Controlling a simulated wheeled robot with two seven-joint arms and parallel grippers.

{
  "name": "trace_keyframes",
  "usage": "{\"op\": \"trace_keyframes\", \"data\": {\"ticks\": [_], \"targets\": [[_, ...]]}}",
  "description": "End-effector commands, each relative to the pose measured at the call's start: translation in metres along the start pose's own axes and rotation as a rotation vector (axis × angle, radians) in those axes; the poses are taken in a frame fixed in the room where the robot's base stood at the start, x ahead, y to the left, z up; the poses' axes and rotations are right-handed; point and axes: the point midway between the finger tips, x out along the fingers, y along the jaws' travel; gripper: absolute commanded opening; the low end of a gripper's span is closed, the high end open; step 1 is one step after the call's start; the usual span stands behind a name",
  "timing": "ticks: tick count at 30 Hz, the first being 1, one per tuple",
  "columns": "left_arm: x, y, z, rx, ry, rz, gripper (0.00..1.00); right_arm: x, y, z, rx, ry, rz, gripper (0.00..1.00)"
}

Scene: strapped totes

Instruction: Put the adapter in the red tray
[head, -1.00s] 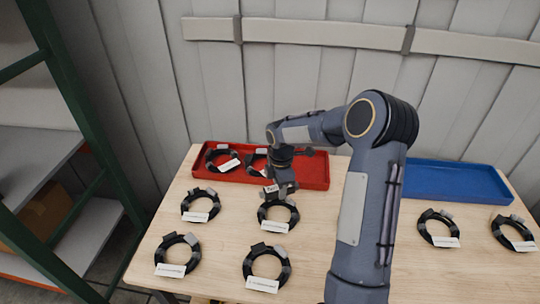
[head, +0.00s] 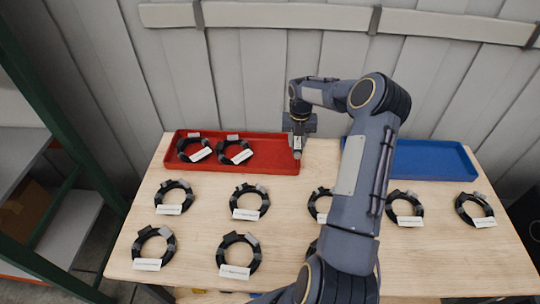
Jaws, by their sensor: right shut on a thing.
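The red tray (head: 270,168) lies at the back left of the wooden table. Two black coiled cables with white labels lie in its left part. My right gripper (head: 298,146) is above the tray's right end, pointing down. It is shut on a small dark thing with a white strip, which I take to be the adapter (head: 297,153); the gripper hides most of it. I cannot tell whether it touches the tray. My left gripper is not in view.
Several labelled black coils, such as one at middle left (head: 249,202), lie in rows on the table (head: 200,225). My right arm partly hides some. An empty blue tray (head: 430,172) is at the back right. A grey wall (head: 250,75) stands behind.

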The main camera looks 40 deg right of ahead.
Motion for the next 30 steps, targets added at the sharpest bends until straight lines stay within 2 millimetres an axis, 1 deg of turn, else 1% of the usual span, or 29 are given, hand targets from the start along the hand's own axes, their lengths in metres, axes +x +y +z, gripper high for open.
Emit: {"op": "trace_keyframes", "data": {"ticks": [1, 3, 4, 6, 10, 17, 19, 22, 24, 30], "targets": [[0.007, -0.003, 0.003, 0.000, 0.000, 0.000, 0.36, 0.010, 0.014, 0.004, -0.005, -0.001, 0.002, 0.05], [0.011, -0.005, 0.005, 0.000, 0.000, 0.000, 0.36, 0.018, 0.031, 0.009, -0.004, 0.000, 0.002, 0.05], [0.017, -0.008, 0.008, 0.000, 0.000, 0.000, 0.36, 0.028, 0.034, 0.010, -0.002, 0.001, 0.001, 0.05], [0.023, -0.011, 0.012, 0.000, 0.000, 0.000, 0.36, 0.041, 0.044, 0.013, -0.001, 0.000, 0.001, 0.05], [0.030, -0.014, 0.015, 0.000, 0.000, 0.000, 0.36, 0.056, 0.058, 0.018, 0.000, 0.000, 0.001, 0.05], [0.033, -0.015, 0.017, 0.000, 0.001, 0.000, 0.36, 0.066, 0.067, 0.021, 0.002, 0.000, 0.000, 0.05], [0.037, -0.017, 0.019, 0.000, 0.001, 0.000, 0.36, 0.074, 0.072, 0.022, 0.001, 0.000, 0.000, 0.05], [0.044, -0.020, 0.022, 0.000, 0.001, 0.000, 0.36, 0.091, 0.071, 0.022, 0.002, 0.002, -0.001, 0.05], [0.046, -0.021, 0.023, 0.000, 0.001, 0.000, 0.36, 0.100, 0.071, 0.022, 0.002, 0.001, 0.000, 0.05], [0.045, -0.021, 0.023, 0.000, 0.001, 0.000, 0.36, 0.100, 0.071, 0.022, 0.002, -0.002, -0.001, 0.05]]}}
